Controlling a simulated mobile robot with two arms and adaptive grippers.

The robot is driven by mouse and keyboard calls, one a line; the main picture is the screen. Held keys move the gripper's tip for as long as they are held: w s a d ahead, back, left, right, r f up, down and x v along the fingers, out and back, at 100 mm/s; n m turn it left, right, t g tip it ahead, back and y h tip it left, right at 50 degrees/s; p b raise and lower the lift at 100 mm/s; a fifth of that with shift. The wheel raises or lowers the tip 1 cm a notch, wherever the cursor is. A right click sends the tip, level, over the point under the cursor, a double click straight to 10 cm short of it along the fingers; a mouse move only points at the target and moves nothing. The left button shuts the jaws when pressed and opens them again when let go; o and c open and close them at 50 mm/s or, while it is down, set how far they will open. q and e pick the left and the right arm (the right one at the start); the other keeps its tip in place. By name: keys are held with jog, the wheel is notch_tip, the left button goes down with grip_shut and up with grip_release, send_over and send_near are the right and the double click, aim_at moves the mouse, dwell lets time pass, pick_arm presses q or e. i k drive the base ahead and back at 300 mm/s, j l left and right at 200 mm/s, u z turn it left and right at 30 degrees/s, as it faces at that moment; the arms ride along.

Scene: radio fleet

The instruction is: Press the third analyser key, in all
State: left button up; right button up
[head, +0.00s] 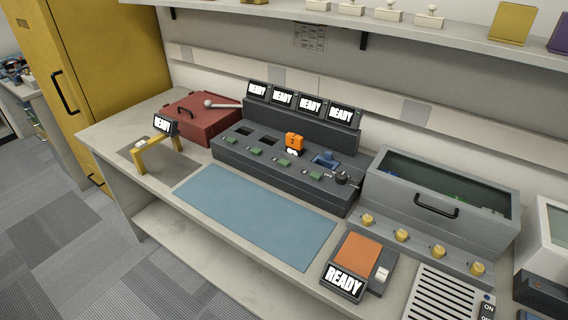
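The dark grey analyser (235,162) stands on the bench, with a row of several green keys along its front. The third key from the left (284,162) sits in front of an orange radio-like block (294,139) standing in a bay. A small white-marked piece (292,152) shows at the block's foot. The first two bays from the left look empty. A blue piece (325,158) sits in the rightmost bay. Several screens (311,106) behind the bays all read READY. A black knob (342,178) is at the right end. Neither gripper is in view.
A blue mat (255,214) lies clear in front of the analyser. A red case (202,117) and a yellow stand (159,149) are left. A grey glass-topped bin (440,188), yellow knobs (401,235) and an orange-topped device (358,256) are right. A shelf (400,24) overhangs behind.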

aim_at(285, 162)
jog(key=i+j+z, duration=0.15)
jog(key=j, duration=0.3)
jog(key=i+j+z, duration=0.15)
jog(key=j, duration=0.3)
jog(key=i+j+z, duration=0.15)
jog(key=j, duration=0.35)
jog(key=i+j+z, duration=0.15)
jog(key=j, duration=0.35)
